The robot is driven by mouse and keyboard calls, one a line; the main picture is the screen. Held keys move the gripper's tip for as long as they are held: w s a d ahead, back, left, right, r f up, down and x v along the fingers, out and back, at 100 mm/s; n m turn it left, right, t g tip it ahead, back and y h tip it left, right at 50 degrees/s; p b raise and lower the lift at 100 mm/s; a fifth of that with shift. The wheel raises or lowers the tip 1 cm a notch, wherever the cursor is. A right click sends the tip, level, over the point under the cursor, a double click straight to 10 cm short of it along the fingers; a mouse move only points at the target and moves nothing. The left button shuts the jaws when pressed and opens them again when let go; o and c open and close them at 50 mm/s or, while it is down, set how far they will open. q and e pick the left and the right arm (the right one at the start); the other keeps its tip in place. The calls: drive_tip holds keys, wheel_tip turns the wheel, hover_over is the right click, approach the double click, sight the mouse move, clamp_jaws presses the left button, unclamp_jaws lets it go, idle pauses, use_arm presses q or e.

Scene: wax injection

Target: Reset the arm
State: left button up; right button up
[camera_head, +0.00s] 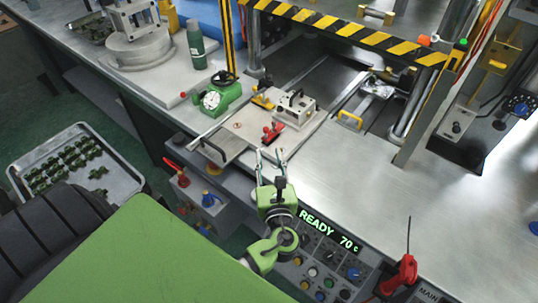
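My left gripper (271,158) is green with a dark wrist and pale fingers. It is in the lower middle of the head view, at the front edge of the machine's metal table, pointing away from me. Its fingers are apart and I see nothing between them. Just beyond the fingertips is a plate (235,143) bearing a metal mold block (294,108) and a red clamp (272,132). My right gripper is not in view.
A control panel with a READY 70 c display (329,231) is below the table edge, beside my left wrist. A red lever (402,275) is at right. A tray of green parts (127,176) is at left.

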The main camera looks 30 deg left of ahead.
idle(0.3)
use_arm(q)
drive_tip(key=s+a+f+n+g+h, duration=0.3)
drive_tip(key=s+f+n+g, duration=0.4)
drive_tip(key=s+n, duration=0.55)
drive_tip(key=s+d+f+n+g+h, duration=0.1)
drive_tip(key=s+d+n+g+h, duration=0.2)
drive_tip(key=s+d+n+h, duration=0.9)
wheel_tip(320, 180, down, 26)
drive_tip(key=d+f+n+g+y+b, duration=0.1)
drive_tip(key=y+b, duration=0.1)
drive_tip(key=y, duration=0.1)
drive_tip(key=s+a+f+g+b, duration=0.1)
drive_tip(key=s+a+f, duration=0.2)
drive_tip(key=s+f, duration=1.4)
drive_tip(key=shift+s+f+g, duration=0.3)
drive_tip(key=shift+s+f, duration=0.05)
drive_tip(key=shift+f, duration=0.1)
